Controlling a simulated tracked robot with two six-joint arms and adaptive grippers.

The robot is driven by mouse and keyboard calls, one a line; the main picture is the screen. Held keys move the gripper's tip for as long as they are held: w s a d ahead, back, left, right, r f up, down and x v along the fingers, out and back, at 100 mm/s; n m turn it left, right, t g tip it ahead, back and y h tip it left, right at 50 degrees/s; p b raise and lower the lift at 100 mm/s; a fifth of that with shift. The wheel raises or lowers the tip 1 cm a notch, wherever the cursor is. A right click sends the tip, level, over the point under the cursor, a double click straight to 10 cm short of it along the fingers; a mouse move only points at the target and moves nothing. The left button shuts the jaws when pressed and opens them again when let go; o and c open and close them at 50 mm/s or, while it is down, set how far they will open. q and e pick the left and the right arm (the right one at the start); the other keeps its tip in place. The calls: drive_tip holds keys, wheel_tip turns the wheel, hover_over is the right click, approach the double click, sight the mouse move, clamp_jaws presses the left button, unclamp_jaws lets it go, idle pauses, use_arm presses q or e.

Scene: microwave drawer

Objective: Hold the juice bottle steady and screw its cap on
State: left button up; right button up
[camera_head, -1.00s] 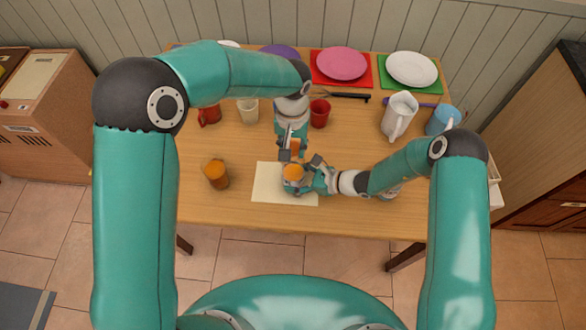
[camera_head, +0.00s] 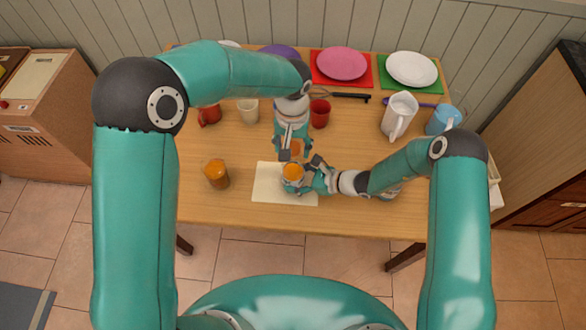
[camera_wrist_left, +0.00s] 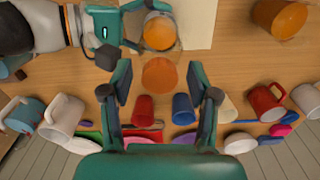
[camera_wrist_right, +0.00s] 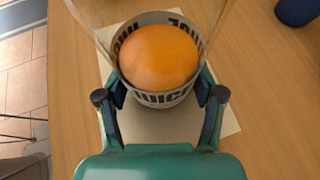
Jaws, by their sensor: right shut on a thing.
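The juice bottle (camera_head: 293,183) stands on a pale sheet, with orange juice inside and clear walls rising above its label; it fills the middle of the right wrist view (camera_wrist_right: 160,97). My right gripper (camera_wrist_right: 160,98) is shut on the bottle, its fingers on either side of the label. An orange round thing, seemingly the cap (camera_wrist_left: 160,75), shows between the fingers of my left gripper (camera_wrist_left: 157,82), just behind the bottle. The left fingers are spread, with a small gap on each side. Whether it rests on anything is unclear. It also shows in the head view (camera_head: 295,147).
A glass of orange juice (camera_head: 216,175) stands left of the pale sheet (camera_head: 266,190). Red mugs and cups, a white cup (camera_head: 248,111), a white pitcher (camera_head: 398,115) and a blue mug (camera_head: 443,120) stand farther back. Plates line the rear edge. The front left table is clear.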

use_arm(q)
clamp_jaws()
drive_tip(key=m, duration=0.9)
drive_tip(key=shift+s+d, duration=0.1)
drive_tip(key=m, duration=0.4)
drive_tip(key=shift+m, duration=0.4)
drive_tip(key=m, duration=0.4)
drive_tip(key=shift+s+f+m, duration=0.1)
drive_tip(key=shift+m, duration=0.2)
drive_tip(key=shift+o, duration=0.3)
unclamp_jaws()
drive_tip(key=shift+o, duration=0.2)
